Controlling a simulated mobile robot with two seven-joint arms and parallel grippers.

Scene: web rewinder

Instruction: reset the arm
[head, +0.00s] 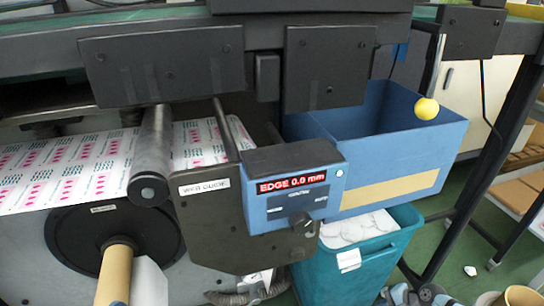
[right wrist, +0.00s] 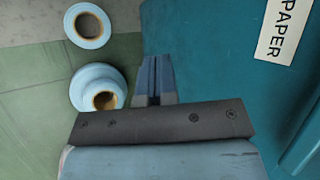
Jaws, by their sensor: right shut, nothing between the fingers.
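My right gripper (right wrist: 156,62) shows in the right wrist view, its blue-grey fingers together with nothing between them. It is over or beside the teal bin (right wrist: 215,60), whose label reads PAPER; I cannot tell whether they touch. I cannot make out the right gripper's fingers in the head view. My left gripper is not in view. On the machine in the head view, a metal rod (head: 435,65) with a yellow ball (head: 426,108) at its lower end hangs by the blue box.
A web guide box (head: 290,188) reads EDGE 0.0 mm. A blue box (head: 400,160) stands right of it, above the teal bin (head: 370,270). Printed web (head: 70,170) runs at left over a roller (head: 152,150). Two rolls (right wrist: 88,26) (right wrist: 98,88) lie left of my right gripper.

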